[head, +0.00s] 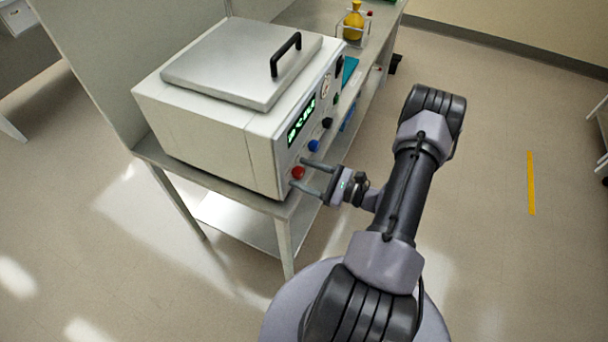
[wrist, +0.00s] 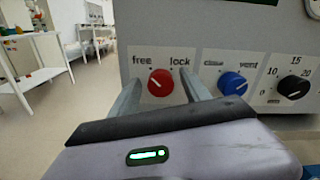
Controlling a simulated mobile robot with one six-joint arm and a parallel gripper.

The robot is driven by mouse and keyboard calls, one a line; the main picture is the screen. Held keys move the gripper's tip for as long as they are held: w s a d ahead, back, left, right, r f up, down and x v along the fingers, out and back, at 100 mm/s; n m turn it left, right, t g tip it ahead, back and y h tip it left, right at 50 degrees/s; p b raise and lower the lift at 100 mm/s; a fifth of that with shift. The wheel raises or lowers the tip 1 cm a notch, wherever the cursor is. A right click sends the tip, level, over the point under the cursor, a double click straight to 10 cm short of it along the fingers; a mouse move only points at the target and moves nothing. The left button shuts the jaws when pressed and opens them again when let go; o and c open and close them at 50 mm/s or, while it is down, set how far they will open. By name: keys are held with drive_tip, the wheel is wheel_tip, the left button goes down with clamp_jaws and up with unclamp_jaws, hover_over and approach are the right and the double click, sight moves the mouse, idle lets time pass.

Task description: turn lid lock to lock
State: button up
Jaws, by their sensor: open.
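The lid lock is a red knob (wrist: 160,82) on the front panel of a grey box-shaped machine, under the printed words "free" and "lock". Its pale mark points up and left, toward "free". The knob also shows low on the panel in the head view (head: 298,173). My gripper (wrist: 159,77) is open, with one finger on each side of the red knob. Whether the fingers touch it I cannot tell. In the head view my gripper (head: 298,172) reaches the panel from the right. The machine's metal lid (head: 225,62) with a black handle (head: 286,52) is down.
Right of the red knob in the wrist view are a blue knob (wrist: 232,84) marked "vent" on one side and a black numbered dial (wrist: 293,87). A green-lit display (head: 301,121) sits above the knobs. A yellow flask (head: 354,22) stands farther along the bench.

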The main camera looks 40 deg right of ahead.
clamp_jaws()
idle(0.4)
drive_tip(key=m, duration=0.4)
drive_tip(key=shift+w+d, duration=0.1)
drive_tip(key=m, duration=0.4)
drive_tip(key=shift+m+p, duration=0.3)
drive_tip(key=shift+p, duration=0.05)
drive_tip(key=m, duration=0.4)
drive_tip(key=shift+d, duration=0.1)
drive_tip(key=m, duration=0.5)
drive_tip(key=shift+f+p, duration=0.15)
drive_tip(key=shift+p, duration=0.25)
